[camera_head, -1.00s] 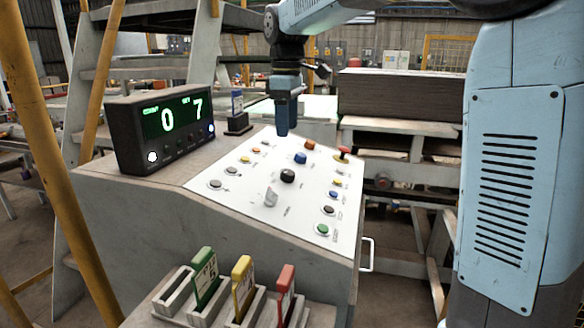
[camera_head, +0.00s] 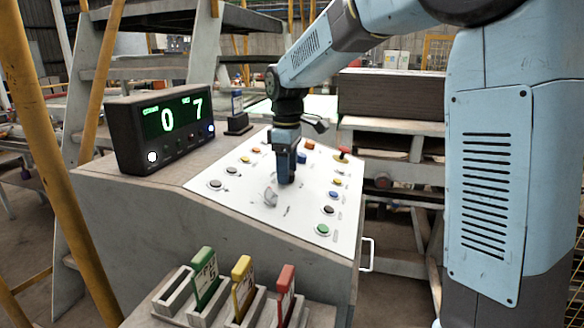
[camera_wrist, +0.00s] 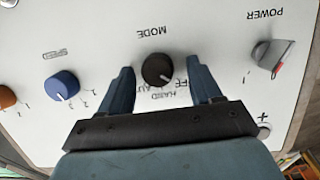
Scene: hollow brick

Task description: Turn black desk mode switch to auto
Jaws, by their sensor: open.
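The black mode switch (camera_wrist: 158,70) is a round knob on the white sloped desk panel (camera_head: 240,200). In the wrist view it sits between the two open fingers of my gripper (camera_wrist: 160,88), with a gap on each side. The word MODE is printed beside it, upside down in this view, and the position labels are partly covered by the knob and fingers. In the head view my gripper (camera_head: 287,180) points down at the panel and hides the black switch.
A grey power switch (camera_head: 270,197) is close to the gripper; it also shows in the wrist view (camera_wrist: 270,55). A blue knob (camera_wrist: 62,86) lies on the other side. Several buttons line the panel. A counter display (camera_head: 165,128) and coloured tags (camera_head: 243,280) stand nearby.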

